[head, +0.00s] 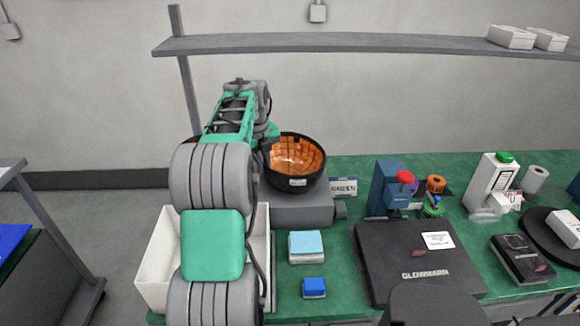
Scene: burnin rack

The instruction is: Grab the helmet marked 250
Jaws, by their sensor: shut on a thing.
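The helmet (297,157) is upturned, with a black shell and an orange padded inside facing up. A small white label is on its near side, too small to read. It is above the grey boxy unit on the green bench; I cannot tell whether it touches the unit. My gripper (269,143) is at the helmet's left rim, shut on it. My own arm partly hides the fingers.
A white bin (157,262) is at the left, partly behind my arm. A shelf (320,42) runs above the bench. Several small items crowd the right.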

